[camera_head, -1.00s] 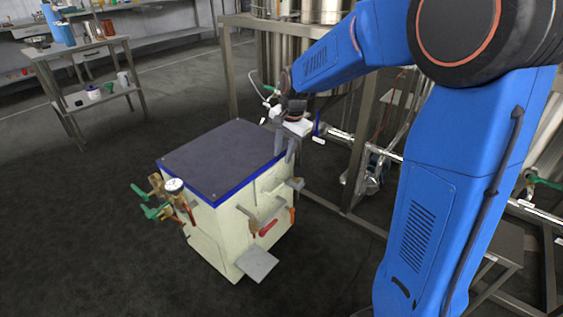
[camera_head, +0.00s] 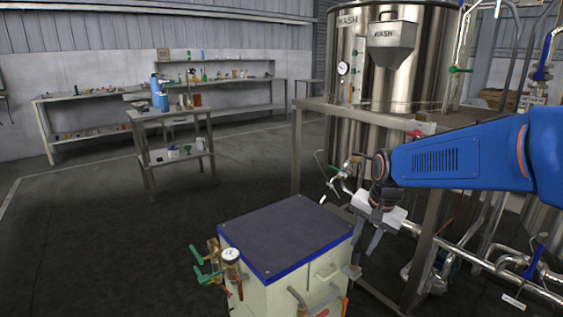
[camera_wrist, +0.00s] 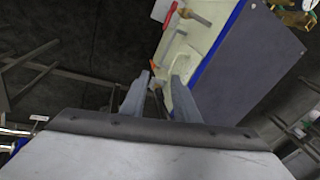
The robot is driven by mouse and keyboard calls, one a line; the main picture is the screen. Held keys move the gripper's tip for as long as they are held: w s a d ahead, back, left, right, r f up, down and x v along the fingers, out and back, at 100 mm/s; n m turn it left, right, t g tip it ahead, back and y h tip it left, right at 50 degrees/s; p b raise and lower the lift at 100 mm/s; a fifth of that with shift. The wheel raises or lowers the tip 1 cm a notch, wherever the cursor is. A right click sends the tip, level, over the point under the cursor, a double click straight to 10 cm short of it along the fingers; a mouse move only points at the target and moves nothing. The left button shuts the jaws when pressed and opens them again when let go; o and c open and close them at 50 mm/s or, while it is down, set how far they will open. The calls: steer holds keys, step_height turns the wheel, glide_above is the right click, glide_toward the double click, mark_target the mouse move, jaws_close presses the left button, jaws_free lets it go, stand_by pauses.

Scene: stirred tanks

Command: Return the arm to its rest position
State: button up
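My blue arm (camera_head: 460,158) reaches in from the right of the head view, with its forearm nearly level. My gripper (camera_head: 366,238) hangs from its end, fingers down, beside the right rear corner of the cream cabinet (camera_head: 328,268). In the wrist view my gripper (camera_wrist: 160,80) shows two grey fingers spread apart with no object held between them. The cabinet's cream side (camera_wrist: 205,35) lies beyond the fingertips there. I cannot tell the exact gap between fingers and cabinet.
The cabinet has a dark, blue-edged top (camera_head: 285,235) and green-handled valves with a gauge (camera_head: 231,256) on its left. A steel tank marked WASH (camera_head: 350,60) and its frame (camera_head: 297,150) stand behind the gripper. Piping (camera_head: 490,262) runs at right. Open floor (camera_head: 110,240) lies left.

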steer(key=s+d+n+t, duration=0.1)
steer(key=s+n, duration=0.3)
steer(key=s, duration=0.8)
steer(key=s+d+n+t+h, duration=0.1)
steer(key=s+d+n, duration=0.2)
steer(key=s, duration=0.9)
steer(key=shift+s+d+r+n, duration=0.25)
steer(key=shift+s+d+n, duration=0.05)
steer(key=shift+d+n, duration=0.15)
